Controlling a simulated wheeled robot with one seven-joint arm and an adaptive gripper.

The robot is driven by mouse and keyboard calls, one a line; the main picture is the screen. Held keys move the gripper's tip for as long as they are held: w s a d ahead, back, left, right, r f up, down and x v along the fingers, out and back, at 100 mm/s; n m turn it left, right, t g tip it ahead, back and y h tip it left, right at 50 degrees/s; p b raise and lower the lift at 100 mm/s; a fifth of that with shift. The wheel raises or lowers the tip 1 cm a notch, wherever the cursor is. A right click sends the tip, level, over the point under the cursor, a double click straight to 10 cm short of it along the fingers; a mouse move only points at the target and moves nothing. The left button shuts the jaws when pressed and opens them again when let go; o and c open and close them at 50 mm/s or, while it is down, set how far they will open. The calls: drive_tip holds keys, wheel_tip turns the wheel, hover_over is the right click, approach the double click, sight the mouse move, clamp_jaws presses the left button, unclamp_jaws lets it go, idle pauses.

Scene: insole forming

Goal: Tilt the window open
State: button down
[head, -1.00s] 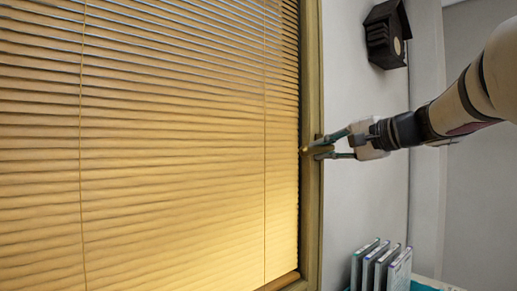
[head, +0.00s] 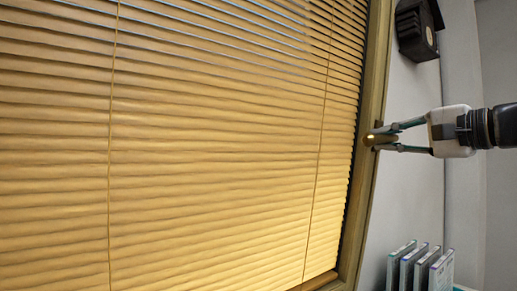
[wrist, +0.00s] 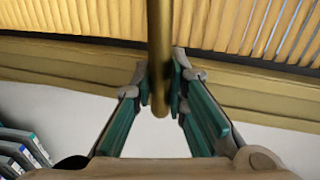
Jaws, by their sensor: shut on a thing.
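The window fills the left of the head view, covered by closed yellow-tan slatted blinds (head: 215,165). Its olive-brown frame (head: 366,190) runs up the right side. A brass-coloured handle (head: 372,138) sits on that frame, and it also shows in the wrist view as a rod (wrist: 159,50) between the fingers. My gripper (head: 386,139) reaches in from the right and is shut on the handle. In the wrist view the green-padded fingers (wrist: 160,85) stand on both sides of the rod. The window's tilt is hard to judge behind the blinds.
A dark wooden birdhouse-like box (head: 418,30) hangs on the grey wall above my gripper. Several upright cases (head: 420,268) stand below it at the bottom right. The wall (head: 405,200) between them is clear.

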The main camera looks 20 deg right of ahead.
idle(0.3)
drive_tip(key=c, duration=1.6)
unclamp_jaws()
drive_tip(key=shift+o, duration=0.2)
drive_tip(key=shift+s+d, duration=0.1)
drive_tip(key=v, duration=1.1)
drive_tip(key=shift+s, duration=0.35)
drive_tip(key=shift+d+f, duration=0.1)
drive_tip(key=shift+f, duration=0.05)
